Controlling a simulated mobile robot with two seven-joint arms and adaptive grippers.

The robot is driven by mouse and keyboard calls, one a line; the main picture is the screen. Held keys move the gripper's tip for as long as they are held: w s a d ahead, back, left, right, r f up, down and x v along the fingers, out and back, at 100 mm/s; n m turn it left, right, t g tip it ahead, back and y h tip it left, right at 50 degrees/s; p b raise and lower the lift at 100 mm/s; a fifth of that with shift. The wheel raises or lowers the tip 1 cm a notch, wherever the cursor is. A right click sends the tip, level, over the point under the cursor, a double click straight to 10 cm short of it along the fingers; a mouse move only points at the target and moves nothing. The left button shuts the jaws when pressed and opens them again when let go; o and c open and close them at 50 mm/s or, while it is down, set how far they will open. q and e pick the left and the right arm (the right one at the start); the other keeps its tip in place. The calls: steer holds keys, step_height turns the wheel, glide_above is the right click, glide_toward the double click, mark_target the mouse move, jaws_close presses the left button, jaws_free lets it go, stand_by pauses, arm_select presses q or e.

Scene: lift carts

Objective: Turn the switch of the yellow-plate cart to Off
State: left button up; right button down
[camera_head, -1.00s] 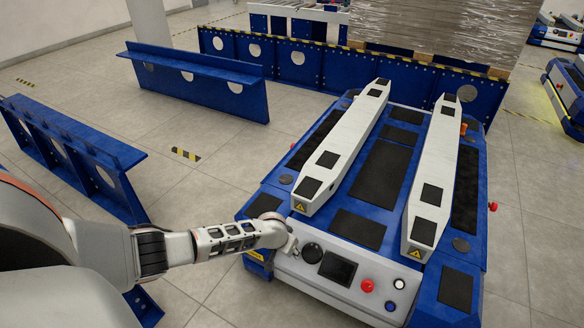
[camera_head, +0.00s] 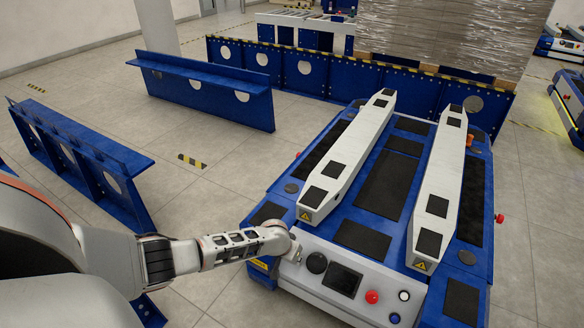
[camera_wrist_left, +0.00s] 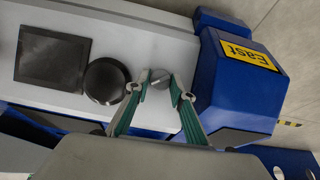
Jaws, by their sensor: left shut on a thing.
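The cart (camera_head: 384,185) is blue with a light grey control panel (camera_head: 325,285) at its near end. Its yellow plate (camera_head: 260,265) sits at the left front corner and reads "East" in the left wrist view (camera_wrist_left: 248,53). The small grey switch (camera_wrist_left: 159,78) is on the panel between a large black round knob (camera_wrist_left: 106,80) and the corner with the plate. My left gripper (camera_wrist_left: 159,86) is shut on the switch, one finger on each side. In the head view my left gripper (camera_head: 295,253) hides the switch. My right gripper is not in view.
The panel also carries a dark screen (camera_head: 342,279), a red button (camera_head: 372,297) and smaller buttons. Two white lifting beams (camera_head: 345,160) lie along the cart top. Blue frames (camera_head: 205,88) stand on the floor at left and behind.

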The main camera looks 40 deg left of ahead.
arm_select(q)
steer(key=shift+n+h+p, duration=0.4)
steer(key=shift+n+h, duration=0.1)
steer(key=shift+n, duration=0.5)
steer(key=shift+s+a+n+t+h, duration=0.1)
steer(key=shift+n+t+h, duration=0.3)
steer(key=shift+n, duration=0.3)
steer(key=shift+s+f+n, duration=0.1)
steer(key=shift+f+n, duration=0.05)
steer(key=shift+n, duration=0.25)
steer(key=n, duration=0.1)
steer(key=n+t+h, duration=0.1)
steer(key=shift+s+a+f+n, duration=0.1)
steer(key=shift+f+n, duration=0.1)
steer(key=shift+n, duration=0.2)
steer(key=shift+n+t+h, duration=0.3)
steer(key=shift+n+h, duration=0.1)
steer(key=shift+n, duration=0.3)
steer(key=shift+n+b, duration=0.3)
steer(key=shift+b, duration=0.05)
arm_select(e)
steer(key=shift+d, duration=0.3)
arm_select(q)
steer(key=shift+r, duration=0.1)
steer(key=o, duration=1.1)
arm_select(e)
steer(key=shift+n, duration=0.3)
